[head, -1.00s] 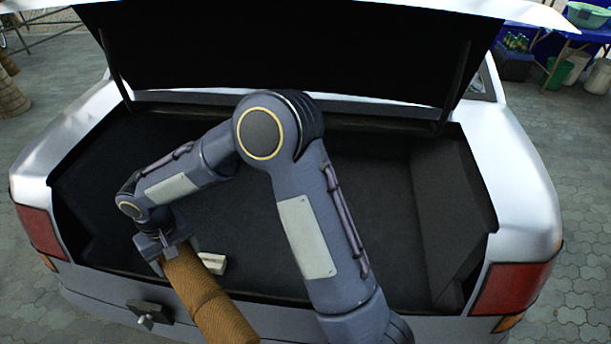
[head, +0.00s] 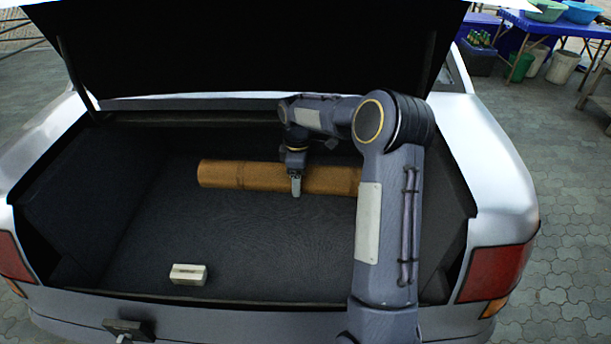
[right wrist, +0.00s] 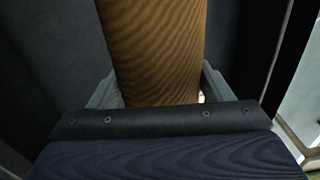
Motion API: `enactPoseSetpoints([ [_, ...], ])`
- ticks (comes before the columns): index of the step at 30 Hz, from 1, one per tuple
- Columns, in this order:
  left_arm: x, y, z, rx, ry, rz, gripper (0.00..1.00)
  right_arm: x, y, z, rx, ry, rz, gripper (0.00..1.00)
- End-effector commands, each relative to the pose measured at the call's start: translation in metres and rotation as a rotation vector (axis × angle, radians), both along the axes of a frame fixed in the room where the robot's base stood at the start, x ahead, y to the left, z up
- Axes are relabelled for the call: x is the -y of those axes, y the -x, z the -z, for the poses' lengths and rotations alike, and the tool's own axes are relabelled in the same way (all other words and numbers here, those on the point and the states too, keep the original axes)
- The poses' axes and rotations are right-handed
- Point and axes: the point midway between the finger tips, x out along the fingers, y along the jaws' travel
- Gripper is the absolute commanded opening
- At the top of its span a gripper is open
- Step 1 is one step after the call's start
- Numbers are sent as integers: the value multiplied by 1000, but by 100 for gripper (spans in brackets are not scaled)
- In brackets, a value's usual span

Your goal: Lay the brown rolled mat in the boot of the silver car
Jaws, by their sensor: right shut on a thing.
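The brown rolled mat (head: 235,175) lies crosswise inside the open boot (head: 150,235) of the silver car (head: 495,160), toward its back. My right gripper (head: 296,185) is shut on the mat near its middle, from above. In the right wrist view the mat (right wrist: 152,45) runs between the two fingers (right wrist: 155,88). My arm hides the mat's right end. I cannot tell whether the mat touches the boot floor. My left gripper is not in view.
A small pale block (head: 188,274) sits on the boot floor at the front left. The boot lid (head: 250,45) is raised above. The front and left of the boot floor are otherwise clear. A blue table (head: 560,25) with basins stands outside at the back right.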

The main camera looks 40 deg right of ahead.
Motion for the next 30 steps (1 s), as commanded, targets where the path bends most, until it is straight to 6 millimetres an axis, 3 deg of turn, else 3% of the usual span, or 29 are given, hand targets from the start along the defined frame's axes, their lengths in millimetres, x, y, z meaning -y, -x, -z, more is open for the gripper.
enactPoseSetpoints([
  [3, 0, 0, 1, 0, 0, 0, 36, 16, 4, -2, 4, 3, -38, 31],
  [8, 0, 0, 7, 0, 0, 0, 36, 22, 6, 4, 3, 4, -57, 31],
  [30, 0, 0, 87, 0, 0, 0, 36, 21, 6, 100, 3, 4, -56, 31],
])
